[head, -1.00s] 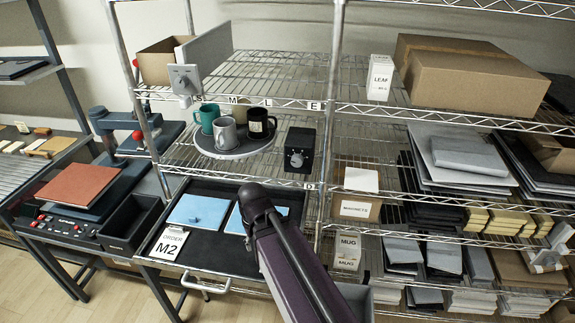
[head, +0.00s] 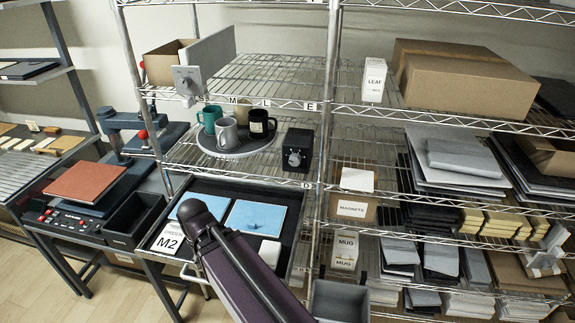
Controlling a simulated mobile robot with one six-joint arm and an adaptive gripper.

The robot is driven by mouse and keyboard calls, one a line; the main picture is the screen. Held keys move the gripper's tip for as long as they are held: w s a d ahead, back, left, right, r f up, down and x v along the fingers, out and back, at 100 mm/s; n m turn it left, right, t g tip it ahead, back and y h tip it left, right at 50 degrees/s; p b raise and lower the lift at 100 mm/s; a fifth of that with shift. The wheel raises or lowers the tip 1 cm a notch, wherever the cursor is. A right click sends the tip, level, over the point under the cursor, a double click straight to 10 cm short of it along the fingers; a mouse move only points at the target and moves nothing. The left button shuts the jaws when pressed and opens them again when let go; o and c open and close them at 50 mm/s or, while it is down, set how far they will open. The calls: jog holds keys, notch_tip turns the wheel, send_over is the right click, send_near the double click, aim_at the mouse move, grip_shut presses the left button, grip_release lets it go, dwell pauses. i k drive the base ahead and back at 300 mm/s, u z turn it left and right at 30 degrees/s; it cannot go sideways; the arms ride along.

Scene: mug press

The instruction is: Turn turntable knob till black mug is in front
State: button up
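The round grey turntable (head: 204,143) sits on the middle shelf. On it stand a black mug (head: 258,126) at the right, a grey mug (head: 227,136) at the front, a teal mug (head: 209,119) at the left and a beige mug (head: 243,106) at the back. A black box with a grey knob (head: 294,159) stands just right of the turntable. My arm reaches in from the bottom, its dark joint over the drawer, well below the turntable. My gripper is not visible, so I cannot see its fingers.
A grey panel with another dial (head: 187,82) hangs at the upper shelf. A pulled-out black drawer (head: 190,187) holds blue sheets (head: 256,217) and an M2 card (head: 168,240). A press (head: 92,195) stands left. Cartons and stacks fill the right shelves.

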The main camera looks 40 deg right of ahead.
aim_at(295, 159)
jog(key=u, duration=0.15)
jog(key=k, duration=1.6)
jog(key=z, duration=1.05)
jog(key=i, duration=1)
jog(key=z, duration=0.05)
